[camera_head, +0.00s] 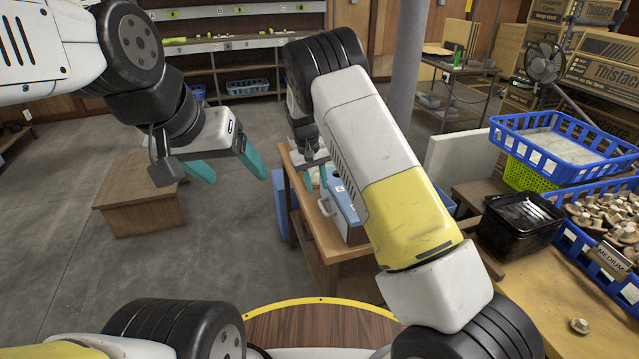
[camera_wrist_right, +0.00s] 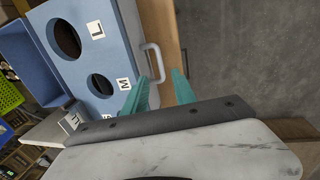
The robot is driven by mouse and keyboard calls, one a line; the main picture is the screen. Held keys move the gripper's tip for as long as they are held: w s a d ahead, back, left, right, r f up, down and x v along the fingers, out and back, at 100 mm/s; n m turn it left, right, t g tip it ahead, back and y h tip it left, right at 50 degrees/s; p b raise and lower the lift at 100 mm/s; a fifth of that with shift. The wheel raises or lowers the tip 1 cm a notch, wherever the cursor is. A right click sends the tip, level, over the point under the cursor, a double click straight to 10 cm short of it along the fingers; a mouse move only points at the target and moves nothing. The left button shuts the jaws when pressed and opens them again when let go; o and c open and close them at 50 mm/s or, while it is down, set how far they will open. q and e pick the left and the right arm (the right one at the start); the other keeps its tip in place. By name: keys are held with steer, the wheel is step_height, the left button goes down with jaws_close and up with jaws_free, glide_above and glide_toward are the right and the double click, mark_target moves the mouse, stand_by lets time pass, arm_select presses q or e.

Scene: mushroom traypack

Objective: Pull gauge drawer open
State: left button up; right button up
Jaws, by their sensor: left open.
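The gauge drawer (camera_wrist_right: 105,45) is a blue box with round holes labelled L and M. A pale loop handle (camera_wrist_right: 152,62) is on its side. In the head view the drawer (camera_head: 347,214) sits on a wooden table, partly hidden by my right arm. My right gripper (camera_wrist_right: 160,78) is open, its teal fingertips close to the handle; the handle's lower end appears between them. I cannot tell whether they touch it. In the head view my right gripper (camera_head: 315,183) is partly hidden. My left gripper (camera_head: 228,172) is open and empty over the floor.
The wooden table (camera_head: 328,246) is narrow, with open floor to its left. A low wooden box (camera_head: 138,212) stands at left. Blue crates (camera_head: 560,172), a black bin (camera_head: 519,225) and several mushrooms are at right. A grey post (camera_head: 407,60) rises behind my right arm.

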mark_target(322, 207)
steer(key=f, duration=0.2)
steer(key=d+f, duration=0.1)
steer(key=f, duration=0.4)
steer(key=shift+w+d+f, duration=0.15)
steer(key=shift+w+f, duration=0.1)
steer(key=shift+f, duration=0.05)
steer(key=shift+c, duration=0.4)
jaws_close()
stand_by(0.7)
